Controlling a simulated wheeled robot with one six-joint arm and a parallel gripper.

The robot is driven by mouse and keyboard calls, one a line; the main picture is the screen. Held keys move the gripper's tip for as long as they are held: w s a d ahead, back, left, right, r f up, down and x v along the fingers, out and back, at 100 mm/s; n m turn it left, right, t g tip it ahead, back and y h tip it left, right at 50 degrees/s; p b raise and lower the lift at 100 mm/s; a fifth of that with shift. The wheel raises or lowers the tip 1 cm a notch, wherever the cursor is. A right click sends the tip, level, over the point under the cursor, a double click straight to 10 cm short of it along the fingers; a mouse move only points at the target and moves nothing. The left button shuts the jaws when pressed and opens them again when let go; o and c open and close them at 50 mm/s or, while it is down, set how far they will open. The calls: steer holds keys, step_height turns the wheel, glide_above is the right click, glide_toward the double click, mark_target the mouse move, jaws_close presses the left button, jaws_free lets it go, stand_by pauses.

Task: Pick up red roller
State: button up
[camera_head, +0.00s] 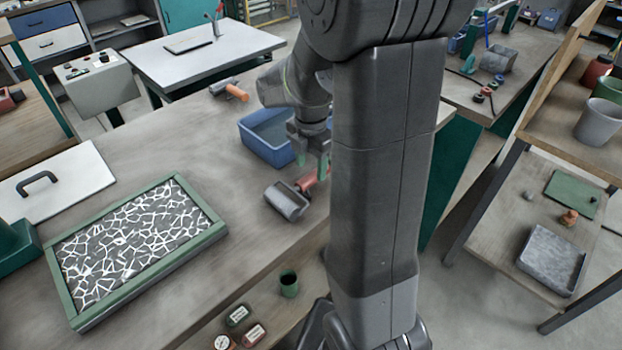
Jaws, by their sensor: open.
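The red roller (306,182) lies on the workbench right of centre, just left of my column. Its red part shows beside a grey, rounded body (286,201); I cannot tell exactly how the two join. My gripper (312,162) points down just above and behind the red part, with its greenish fingertips apart. It looks empty. Whether the fingertips reach down around the red part cannot be told from this angle. My arm and column hide the area to the right.
A blue bin (252,145) stands right behind and left of my gripper. An orange-handled tool (236,92) lies farther back. A green-framed tray with a white web pattern (70,284) and a white board (85,190) lie left. The bench between is clear.

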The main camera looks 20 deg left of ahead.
mark_target(311, 175)
step_height(311, 175, down, 5)
steer(key=shift+f, duration=0.1)
jaws_close()
stand_by(0.3)
